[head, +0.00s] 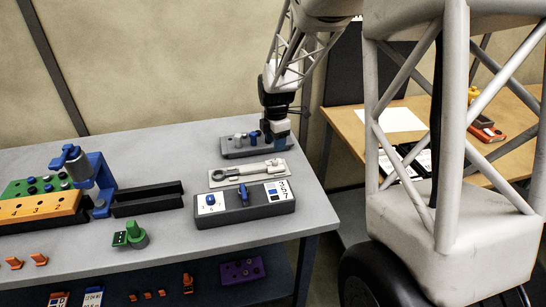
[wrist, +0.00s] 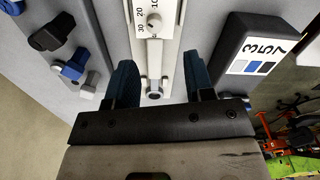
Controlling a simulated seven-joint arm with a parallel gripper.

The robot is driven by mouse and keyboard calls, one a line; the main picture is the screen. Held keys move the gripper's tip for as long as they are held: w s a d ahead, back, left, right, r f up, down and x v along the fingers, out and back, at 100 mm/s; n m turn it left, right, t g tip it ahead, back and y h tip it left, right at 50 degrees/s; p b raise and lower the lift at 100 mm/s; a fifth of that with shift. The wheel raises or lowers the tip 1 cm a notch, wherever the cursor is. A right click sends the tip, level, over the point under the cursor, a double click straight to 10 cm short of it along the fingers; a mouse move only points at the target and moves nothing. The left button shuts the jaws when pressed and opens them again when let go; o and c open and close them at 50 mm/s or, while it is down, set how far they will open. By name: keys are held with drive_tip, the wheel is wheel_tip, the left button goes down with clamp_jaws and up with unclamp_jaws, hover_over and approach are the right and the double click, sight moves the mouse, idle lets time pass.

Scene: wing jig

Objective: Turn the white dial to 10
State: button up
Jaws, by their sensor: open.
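The white dial (wrist: 154,19) is a small round knob on a pale plate at the top of the wrist view. Printed numbers 30 and 20 stand to its left and 10 to its upper right; I cannot tell which number it points to. My gripper (wrist: 161,82) is open, its two blue fingers on either side of the pale plate's narrow near part, with a small grey-and-white round piece (wrist: 155,92) between them. The fingers are apart from the dial. In the head view, my gripper (head: 276,143) is over the far right of the table, near the pale plate (head: 228,176).
A dark grey box (head: 245,213) with blue knobs and a number label lies in front of the plate. A grey block (head: 236,153) with several knobs lies behind it. A green part (head: 131,236) and a blue clamp (head: 100,172) stand further left. The table's right edge is close.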

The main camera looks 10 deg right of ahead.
sight(275, 160)
drive_tip(key=shift+w+f, duration=0.4)
drive_tip(key=shift+w, duration=0.05)
drive_tip(key=shift+f, duration=0.15)
drive_tip(key=shift+f, duration=3.75)
drive_tip(key=shift+c, duration=0.2)
clamp_jaws()
